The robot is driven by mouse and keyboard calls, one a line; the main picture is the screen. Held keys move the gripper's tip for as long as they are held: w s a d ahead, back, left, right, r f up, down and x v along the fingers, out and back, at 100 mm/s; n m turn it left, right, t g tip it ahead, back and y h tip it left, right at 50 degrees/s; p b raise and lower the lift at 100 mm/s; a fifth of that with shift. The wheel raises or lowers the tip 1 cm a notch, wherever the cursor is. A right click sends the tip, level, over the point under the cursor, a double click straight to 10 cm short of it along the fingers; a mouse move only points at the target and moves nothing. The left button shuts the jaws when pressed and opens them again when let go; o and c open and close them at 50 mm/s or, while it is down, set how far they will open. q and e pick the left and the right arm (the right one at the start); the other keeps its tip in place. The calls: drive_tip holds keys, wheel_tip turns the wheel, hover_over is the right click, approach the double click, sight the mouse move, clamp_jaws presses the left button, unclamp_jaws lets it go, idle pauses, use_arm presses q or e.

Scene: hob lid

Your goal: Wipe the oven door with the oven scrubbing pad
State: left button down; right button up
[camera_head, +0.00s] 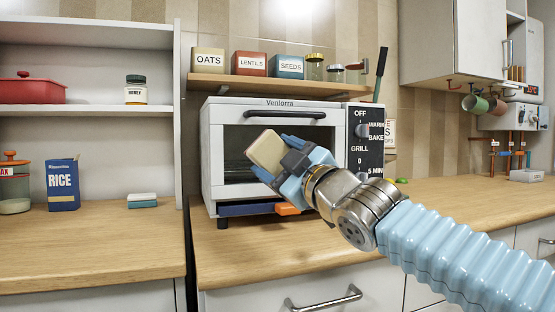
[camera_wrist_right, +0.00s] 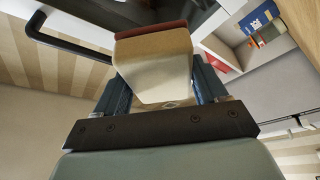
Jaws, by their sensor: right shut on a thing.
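The oven scrubbing pad (camera_head: 267,150) is a cream block. In the right wrist view the pad (camera_wrist_right: 154,68) shows a reddish-brown layer at its far end. My right gripper (camera_head: 279,160), with blue fingers, is shut on the pad from both sides. It holds the pad tilted in front of the oven door (camera_head: 217,157), which has a white frame, dark glass and a black bar handle (camera_head: 285,114). The door is shut. The pad covers part of the glass below the handle; I cannot tell whether it touches. My left gripper is not in view.
The control panel (camera_head: 365,145) is right of the door. A shelf (camera_head: 225,82) with canisters is above the oven. A blue rice box (camera_head: 62,184) and a small blue-and-white stack (camera_head: 142,201) stand left. The counter (camera_head: 450,195) right of the oven is mostly clear.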

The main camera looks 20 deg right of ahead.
drive_tip(key=shift+w+f, duration=0.1)
drive_tip(key=shift+w, duration=0.05)
drive_tip(key=w+f, duration=0.1)
drive_tip(key=w, duration=0.5)
drive_tip(key=shift+w+f, duration=0.25)
drive_tip(key=shift+w, duration=0.15)
drive_tip(key=shift+w+p, duration=0.4)
drive_tip(key=shift+w, duration=0.6)
idle(0.5)
